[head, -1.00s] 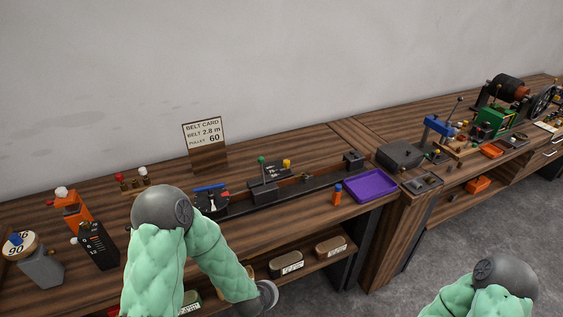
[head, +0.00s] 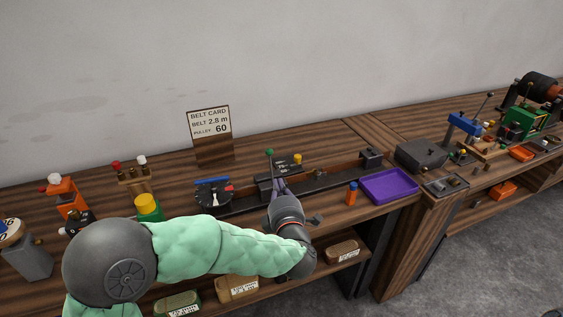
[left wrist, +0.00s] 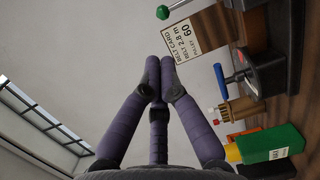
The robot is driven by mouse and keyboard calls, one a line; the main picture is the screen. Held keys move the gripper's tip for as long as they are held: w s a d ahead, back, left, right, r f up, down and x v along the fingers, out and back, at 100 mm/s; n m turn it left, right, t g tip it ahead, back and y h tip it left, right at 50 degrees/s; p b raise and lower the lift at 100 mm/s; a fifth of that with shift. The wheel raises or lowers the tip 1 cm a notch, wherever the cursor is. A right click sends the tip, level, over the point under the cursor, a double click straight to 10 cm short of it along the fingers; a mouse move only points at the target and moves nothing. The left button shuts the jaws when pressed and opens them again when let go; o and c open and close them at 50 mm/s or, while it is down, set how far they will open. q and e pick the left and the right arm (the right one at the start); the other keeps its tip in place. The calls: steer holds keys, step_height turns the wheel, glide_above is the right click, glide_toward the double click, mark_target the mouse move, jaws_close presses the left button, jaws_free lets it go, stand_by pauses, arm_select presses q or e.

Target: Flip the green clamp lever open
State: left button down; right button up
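The green clamp lever (head: 269,152) stands upright with a round green knob on a dark block of the long black rail (head: 330,176). Its knob (left wrist: 162,12) also shows at the top of the left wrist view. My left gripper (head: 279,188) is in front of the lever's block, below the knob; I cannot tell whether it touches. In the left wrist view its purple fingers (left wrist: 159,82) are drawn together at the tips with nothing visible between them, apart from the knob. My right gripper is not in view.
A belt card (head: 210,124) stands behind the rail. A dial with a blue handle (head: 212,184) is left of the lever. A green bottle with yellow cap (head: 147,206) is near my forearm.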

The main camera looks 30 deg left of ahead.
arm_select(q)
steer(key=b, duration=0.3)
glide_toward(268, 152)
steer(key=x, duration=0.5)
steer(key=shift+w+d, duration=0.1)
steer(key=shift+w, duration=0.2)
steer(key=shift+b+x, duration=0.3)
steer(key=shift+x, duration=0.5)
steer(key=shift+r, duration=0.1)
steer(key=shift+w+r+p, duration=0.15)
steer(key=shift+p, duration=0.4)
steer(key=p, duration=0.1)
steer(key=a+g+p, duration=0.1)
steer(key=p, duration=0.1)
steer(key=shift+w+a+r+h, duration=0.15)
steer(key=shift+w+h, duration=0.25)
steer(key=shift+w+a+f+n+g+p, duration=0.2)
steer(key=shift+n+g+p, duration=0.1)
steer(key=shift+p, duration=0.35)
steer(key=shift+h, duration=0.3)
steer(key=shift+f, duration=0.15)
